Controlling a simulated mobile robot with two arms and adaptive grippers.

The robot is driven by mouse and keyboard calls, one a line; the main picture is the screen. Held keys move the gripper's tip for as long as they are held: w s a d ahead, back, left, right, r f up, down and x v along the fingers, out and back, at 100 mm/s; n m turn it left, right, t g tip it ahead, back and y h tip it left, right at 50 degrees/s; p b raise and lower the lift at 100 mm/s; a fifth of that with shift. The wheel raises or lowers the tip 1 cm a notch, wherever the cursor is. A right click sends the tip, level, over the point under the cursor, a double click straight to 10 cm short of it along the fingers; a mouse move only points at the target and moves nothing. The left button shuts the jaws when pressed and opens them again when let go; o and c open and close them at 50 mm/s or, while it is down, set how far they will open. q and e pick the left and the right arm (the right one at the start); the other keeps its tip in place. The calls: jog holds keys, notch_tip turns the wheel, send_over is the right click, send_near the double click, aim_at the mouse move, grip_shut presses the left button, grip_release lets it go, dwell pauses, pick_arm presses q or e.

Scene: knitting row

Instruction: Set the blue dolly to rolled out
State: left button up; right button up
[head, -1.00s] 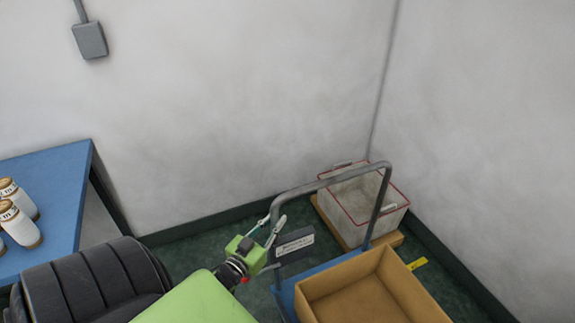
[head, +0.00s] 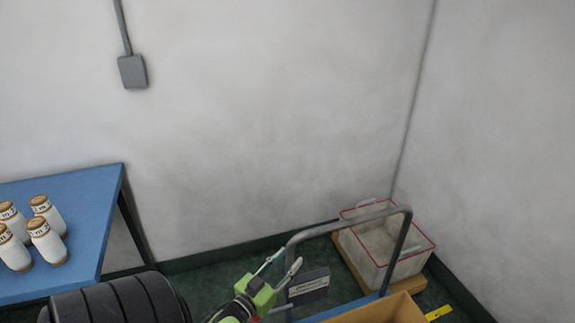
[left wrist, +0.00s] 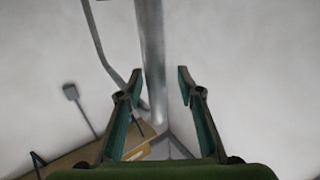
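The blue dolly shows at the bottom right of the head view, with a strip of its blue deck (head: 345,309) and its grey tube handle (head: 350,224). A dark label plate (head: 308,286) sits by the handle's left upright. My left gripper (head: 284,259) is at that upright with its fingers apart. In the left wrist view a grey tube (left wrist: 151,55) runs between the two open fingers (left wrist: 160,74); I cannot tell if they touch it. The dolly's lower part is out of frame. My right gripper is not in view.
A cardboard box (head: 385,311) rides on the dolly. Behind it, in the corner, a pale red-rimmed bin (head: 375,262) stands on a wooden base (head: 350,265). A blue table (head: 85,205) with several white spools (head: 46,240) is at left. Walls close off the back and right.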

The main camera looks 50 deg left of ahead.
pick_arm(q)
jog(key=shift+d, duration=0.1)
jog(key=s+d, duration=0.2)
jog(key=s, duration=0.9)
jog(key=shift+s, duration=0.35)
jog(key=shift+d, duration=0.1)
